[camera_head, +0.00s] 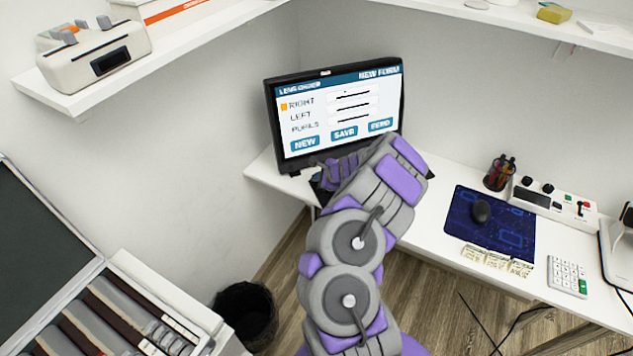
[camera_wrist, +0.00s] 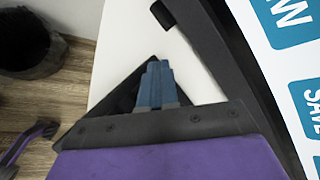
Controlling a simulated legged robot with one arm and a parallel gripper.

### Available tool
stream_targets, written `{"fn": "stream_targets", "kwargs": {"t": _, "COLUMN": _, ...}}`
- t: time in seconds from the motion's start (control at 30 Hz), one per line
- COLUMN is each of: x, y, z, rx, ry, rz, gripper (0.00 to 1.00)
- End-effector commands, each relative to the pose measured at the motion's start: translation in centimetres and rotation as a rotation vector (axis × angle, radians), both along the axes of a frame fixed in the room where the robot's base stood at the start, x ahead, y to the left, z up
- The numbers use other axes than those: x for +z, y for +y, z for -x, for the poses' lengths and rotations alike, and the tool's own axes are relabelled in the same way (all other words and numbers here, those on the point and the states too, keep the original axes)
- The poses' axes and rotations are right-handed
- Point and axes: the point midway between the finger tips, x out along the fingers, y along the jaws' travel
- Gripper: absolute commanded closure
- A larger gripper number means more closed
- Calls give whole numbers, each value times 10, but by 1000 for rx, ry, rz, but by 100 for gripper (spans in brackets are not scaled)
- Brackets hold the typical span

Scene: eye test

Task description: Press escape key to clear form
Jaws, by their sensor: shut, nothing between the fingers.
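The screen (camera_head: 340,115) stands at the desk's left corner. It shows a form titled NEW FORM, with RIGHT, LEFT and PUPILS rows and NEW, SAVE and SEND buttons. I cannot make out an escape key in either view; my arm covers the area in front of the screen. My gripper is near the screen's lower edge. In the wrist view my gripper (camera_wrist: 157,75) is shut and empty, its blue-grey fingertips above the white desk (camera_wrist: 115,45). Part of the screen (camera_wrist: 285,70) is to its right. A dark corner beside the fingers is too unclear to name.
A pen cup (camera_head: 499,174), a control box (camera_head: 550,202) and a calculator (camera_head: 567,275) stand farther right. A black bin (camera_head: 246,314) is on the floor. A shelf (camera_head: 90,92) hangs upper left.

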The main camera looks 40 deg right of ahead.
Motion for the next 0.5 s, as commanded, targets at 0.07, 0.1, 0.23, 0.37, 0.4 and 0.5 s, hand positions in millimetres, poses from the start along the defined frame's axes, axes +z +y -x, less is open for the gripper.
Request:
{"fn": "stream_targets", "kwargs": {"t": 0.07, "x": -1, "y": 0, "z": 0, "rx": 1, "ry": 1, "rz": 0, "gripper": 100}}
{"fn": "stream_targets", "kwargs": {"t": 0.1, "x": -1, "y": 0, "z": 0, "rx": 1, "ry": 1, "rz": 0, "gripper": 100}}
{"fn": "stream_targets", "kwargs": {"t": 0.23, "x": -1, "y": 0, "z": 0, "rx": 1, "ry": 1, "rz": 0, "gripper": 100}}
{"fn": "stream_targets", "kwargs": {"t": 0.37, "x": 0, "y": 0, "z": 0, "rx": 1, "ry": 1, "rz": 0, "gripper": 100}}
{"fn": "stream_targets", "kwargs": {"t": 0.4, "x": 2, "y": 0, "z": 0, "rx": 1, "ry": 1, "rz": 0, "gripper": 100}}
{"fn": "stream_targets", "kwargs": {"t": 0.5, "x": 6, "y": 0, "z": 0, "rx": 0, "ry": 0, "rz": 0, "gripper": 100}}
